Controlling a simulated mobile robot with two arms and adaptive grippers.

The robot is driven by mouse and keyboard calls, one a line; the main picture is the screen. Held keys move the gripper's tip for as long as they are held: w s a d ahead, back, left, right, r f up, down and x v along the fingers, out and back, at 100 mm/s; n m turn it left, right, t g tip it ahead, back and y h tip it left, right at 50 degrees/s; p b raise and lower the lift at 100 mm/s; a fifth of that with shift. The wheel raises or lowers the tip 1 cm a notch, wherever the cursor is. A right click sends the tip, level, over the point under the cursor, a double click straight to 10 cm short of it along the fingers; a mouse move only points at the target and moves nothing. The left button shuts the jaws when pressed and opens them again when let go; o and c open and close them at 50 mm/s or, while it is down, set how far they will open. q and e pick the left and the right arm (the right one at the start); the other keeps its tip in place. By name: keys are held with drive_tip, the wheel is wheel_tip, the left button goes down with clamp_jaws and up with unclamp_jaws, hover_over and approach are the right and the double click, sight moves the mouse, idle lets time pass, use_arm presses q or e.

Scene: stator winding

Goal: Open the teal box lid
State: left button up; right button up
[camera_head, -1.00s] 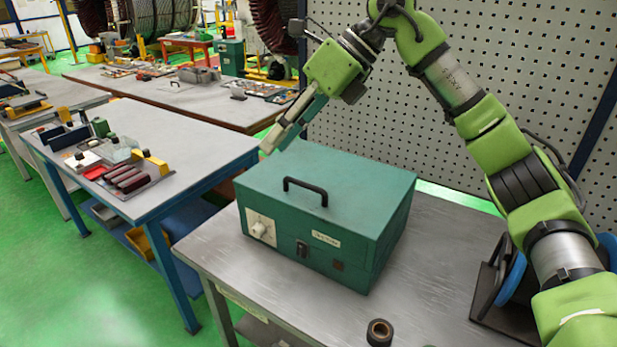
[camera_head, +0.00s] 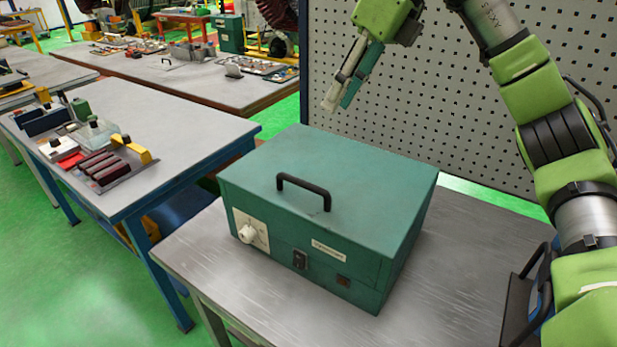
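The teal box (camera_head: 330,225) sits on the grey metal table with its lid (camera_head: 345,180) shut. A black handle (camera_head: 304,184) stands on the lid near its front edge. The front face has a pale panel with a white knob (camera_head: 248,233), a dark latch (camera_head: 300,260) and a small label. My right gripper (camera_head: 338,103) hangs above and behind the box's back edge, pointing down-left, apart from it. Its pale finger and a teal part lie close together at this angle, so its opening is unclear. It appears to hold nothing. My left gripper is out of view.
A perforated wall panel (camera_head: 460,100) stands behind the box. The metal table (camera_head: 455,265) has bare room right of the box. A dark stand with a blue part (camera_head: 530,295) is at the right edge. Another bench (camera_head: 180,115) at left carries several tools.

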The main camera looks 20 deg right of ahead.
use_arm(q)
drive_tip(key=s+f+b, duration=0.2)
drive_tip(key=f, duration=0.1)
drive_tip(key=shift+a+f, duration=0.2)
use_arm(e)
drive_tip(key=x, duration=0.6)
drive_tip(key=d+x, duration=0.1)
drive_tip(key=x, duration=1.1)
drive_tip(key=shift+s+d+f, duration=0.2)
drive_tip(key=shift+s+f, duration=0.15)
drive_tip(key=shift+s, duration=0.05)
clamp_jaws()
